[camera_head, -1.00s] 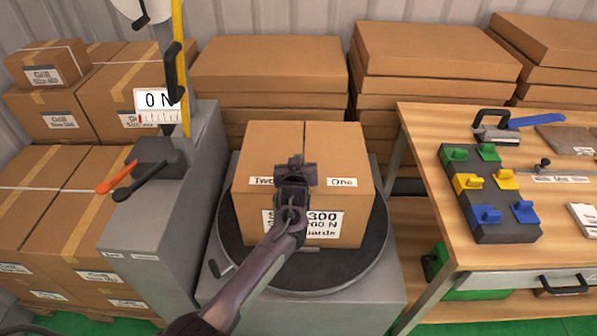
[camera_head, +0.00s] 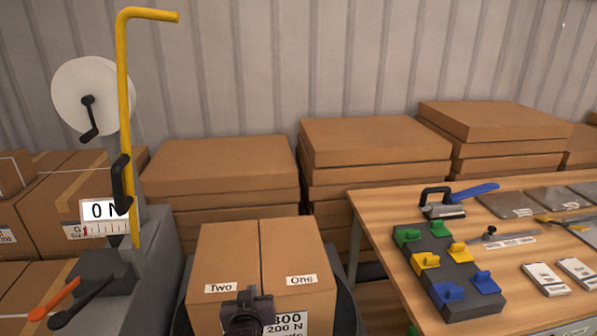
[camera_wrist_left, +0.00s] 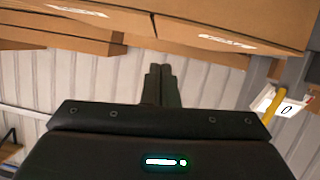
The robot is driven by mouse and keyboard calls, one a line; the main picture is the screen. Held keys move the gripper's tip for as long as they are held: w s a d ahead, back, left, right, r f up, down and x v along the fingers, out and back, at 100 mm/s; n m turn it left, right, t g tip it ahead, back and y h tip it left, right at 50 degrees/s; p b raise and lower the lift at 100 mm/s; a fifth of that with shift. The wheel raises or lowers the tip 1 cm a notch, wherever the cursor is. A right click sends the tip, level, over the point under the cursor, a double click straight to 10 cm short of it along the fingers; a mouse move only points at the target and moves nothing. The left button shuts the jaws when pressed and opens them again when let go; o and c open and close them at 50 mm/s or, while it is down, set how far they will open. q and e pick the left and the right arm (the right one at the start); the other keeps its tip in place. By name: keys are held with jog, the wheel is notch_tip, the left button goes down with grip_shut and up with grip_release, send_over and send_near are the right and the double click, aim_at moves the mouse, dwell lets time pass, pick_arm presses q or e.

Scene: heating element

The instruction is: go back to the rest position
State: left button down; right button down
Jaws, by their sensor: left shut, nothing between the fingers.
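My left gripper (camera_head: 247,311) is low in the head view, in front of the closed cardboard box (camera_head: 260,262) labelled "Two" and "One". It covers part of the box's front label. In the left wrist view its fingers (camera_wrist_left: 161,84) are together with nothing between them. Whether the gripper touches the box cannot be told. My right gripper is not in view.
A machine with a yellow hooked bar (camera_head: 126,110) and a "0 N" gauge (camera_head: 105,210) stands at left. A wooden table (camera_head: 385,207) with a dark block of coloured clamps (camera_head: 452,268) and tools is at right. Stacked flat cartons (camera_head: 375,150) stand behind, before a corrugated wall.

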pick_arm(q)
jog(key=s+a+f+m+g+h, duration=0.1)
jog(key=s+a+m+g, duration=0.15)
jog(key=s, duration=0.65)
jog(key=s+a+m+g, duration=0.1)
jog(key=s+g, duration=0.3)
jog(key=s, duration=0.6)
jog(key=s+a+f+m+g+h, duration=0.15)
jog(key=s+g, duration=0.25)
jog(key=s, duration=0.5)
notch_tip(320, 180, down, 27)
jog(key=s, duration=0.1)
jog(key=s+a+f+g, duration=0.1)
jog(key=s+a+f, duration=0.1)
jog(key=s+f, duration=0.8)
jog(key=s+a+f+g, duration=0.1)
jog(key=s+a+f, duration=0.1)
jog(key=s+f, duration=0.8)
jog(key=shift+s+a+f+y, duration=0.15)
jog(key=shift+s+f+y, duration=0.2)
jog(key=shift+s, duration=0.2)
